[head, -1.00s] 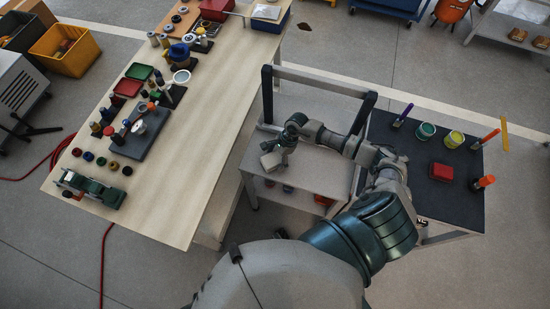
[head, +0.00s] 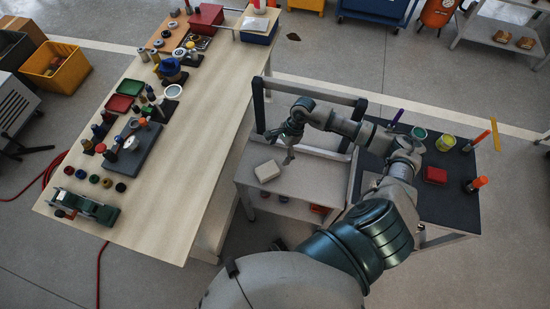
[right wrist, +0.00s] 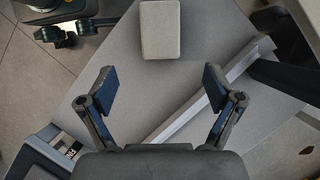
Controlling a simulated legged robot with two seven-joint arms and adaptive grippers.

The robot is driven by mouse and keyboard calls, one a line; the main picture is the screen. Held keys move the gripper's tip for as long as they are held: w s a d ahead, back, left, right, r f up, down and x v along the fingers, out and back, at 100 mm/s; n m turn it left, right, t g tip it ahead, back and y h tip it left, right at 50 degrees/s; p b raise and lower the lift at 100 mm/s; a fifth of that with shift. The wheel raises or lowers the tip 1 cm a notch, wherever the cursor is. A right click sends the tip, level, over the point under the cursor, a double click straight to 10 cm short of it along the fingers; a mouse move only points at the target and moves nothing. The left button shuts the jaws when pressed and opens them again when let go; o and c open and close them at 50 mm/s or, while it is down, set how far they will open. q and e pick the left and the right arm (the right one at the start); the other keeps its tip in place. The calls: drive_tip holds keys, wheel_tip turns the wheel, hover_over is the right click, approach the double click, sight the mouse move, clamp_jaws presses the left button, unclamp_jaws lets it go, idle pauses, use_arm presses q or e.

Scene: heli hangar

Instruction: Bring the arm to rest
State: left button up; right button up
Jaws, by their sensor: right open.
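My right arm reaches over a grey cart (head: 315,187) in the head view. Its gripper (head: 287,150) hangs above the cart near the far rail, open and empty. In the right wrist view the two fingers of this gripper (right wrist: 159,84) stand wide apart with nothing between them. A pale block (head: 267,171) lies on the cart top, to the left of and nearer than the gripper. It also shows beyond the fingertips in the right wrist view (right wrist: 160,30), clear of both fingers. My left gripper is in neither view.
A dark-topped table (head: 447,205) at right holds a red box (head: 435,175), a yellow-green cup (head: 445,142) and upright tools. A long wooden workbench (head: 190,160) at left carries many parts. A dark upright frame (head: 259,104) edges the cart's far side.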

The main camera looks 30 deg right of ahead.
drive_tip(key=shift+a+r, duration=0.35)
